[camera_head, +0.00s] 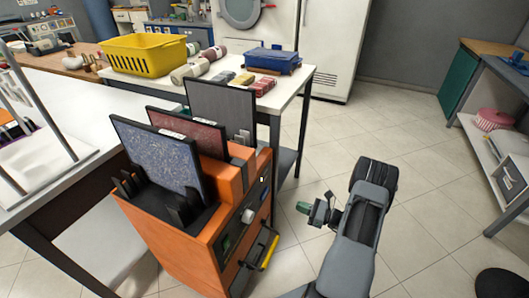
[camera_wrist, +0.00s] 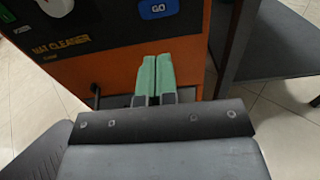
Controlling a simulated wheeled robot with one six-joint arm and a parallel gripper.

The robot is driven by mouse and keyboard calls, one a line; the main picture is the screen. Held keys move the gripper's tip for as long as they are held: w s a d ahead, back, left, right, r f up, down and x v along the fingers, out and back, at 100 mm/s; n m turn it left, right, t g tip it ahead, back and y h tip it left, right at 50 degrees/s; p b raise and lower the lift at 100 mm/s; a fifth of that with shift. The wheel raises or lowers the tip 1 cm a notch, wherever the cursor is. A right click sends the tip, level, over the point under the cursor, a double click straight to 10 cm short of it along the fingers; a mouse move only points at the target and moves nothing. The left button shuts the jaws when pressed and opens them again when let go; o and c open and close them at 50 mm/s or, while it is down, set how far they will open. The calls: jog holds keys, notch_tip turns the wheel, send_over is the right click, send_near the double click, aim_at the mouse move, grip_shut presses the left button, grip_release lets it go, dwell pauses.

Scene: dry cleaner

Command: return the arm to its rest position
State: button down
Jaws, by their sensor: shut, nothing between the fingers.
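My gripper (camera_head: 304,208) shows in the head view to the right of the orange mat cleaner, with its green fingertips pointing left toward the machine. In the wrist view the two green fingers (camera_wrist: 152,80) are pressed together with nothing between them. They point at the front of the orange mat cleaner (camera_wrist: 105,72), which carries a blue GO button. Whether the fingers touch the machine cannot be told from the wrist view; in the head view there is a gap. My arm is bent above the tiled floor.
The orange mat cleaner (camera_head: 180,243) holds blue, red and grey mats upright and has a yellow handle (camera_head: 270,250). A white table (camera_head: 220,82) behind it bears a yellow basket (camera_head: 146,55) and a blue box (camera_head: 272,58). A shelf stands at right. Open floor lies between.

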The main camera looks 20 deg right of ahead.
jog(key=s+a+f+n+g+y, duration=0.1)
jog(key=s+a+f+n+g, duration=0.15)
jog(key=s+a+g, duration=0.2)
jog(key=s+a+r+n+g+h+p, duration=0.25)
jog(key=s+r+n+g+p, duration=0.2)
jog(key=r+n+g, duration=0.45)
jog(key=s+a+r+n+t+h+p, duration=0.1)
jog(key=a+r+n+h+p, duration=0.2)
jog(key=r, duration=1.1)
jog(key=s+a+r+n+t+h+p, duration=0.1)
jog(key=s+a+r+n+h+p, duration=0.1)
jog(key=a+r+n+h+p, duration=0.2)
jog(key=s+a+r+n+t+h+p, duration=0.2)
jog(key=r+n+p, duration=0.7)
jog(key=r, duration=1.5)
jog(key=a+h+p, duration=0.1)
jog(key=a+p, duration=0.1)
jog(key=p, duration=0.1)
jog(key=shift+a+r+h, duration=0.3)
jog(key=shift+r+h, duration=0.05)
jog(key=shift+r, duration=0.05)
